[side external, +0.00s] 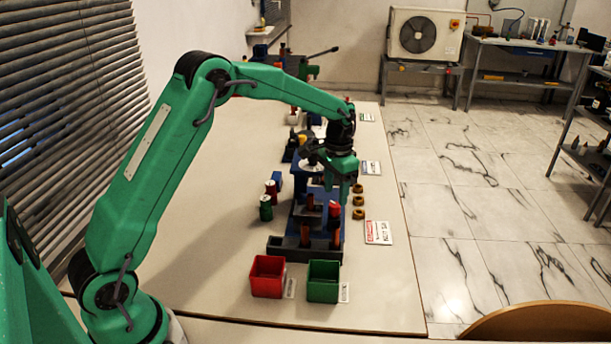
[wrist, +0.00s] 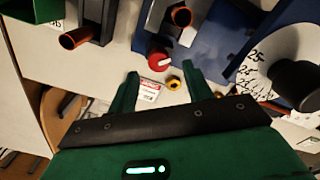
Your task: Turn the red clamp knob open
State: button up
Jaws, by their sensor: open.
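The red clamp knob (wrist: 158,60) shows in the wrist view as a round red cap with a pale mark across its top. In the side view the red knob (side external: 334,208) is on the right side of the blue and dark fixture (side external: 297,222). My gripper (wrist: 161,70) is open and empty, its two green fingers spread apart. In the wrist view the knob appears between and just beyond the fingertips; I cannot tell the gap in height. In the side view my gripper (side external: 338,186) is above the fixture, close to the knob.
Orange-brown tubes (wrist: 181,16) rise from the fixture. A white dial (wrist: 268,62) with a black knob is at right. Brass nuts (side external: 358,201) and a sign (side external: 378,232) lie right of the fixture. Red (side external: 267,277) and green (side external: 322,283) bins stand in front.

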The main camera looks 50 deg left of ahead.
aim_at(335, 204)
jog(key=shift+f, duration=1.8)
jog(key=c, duration=1)
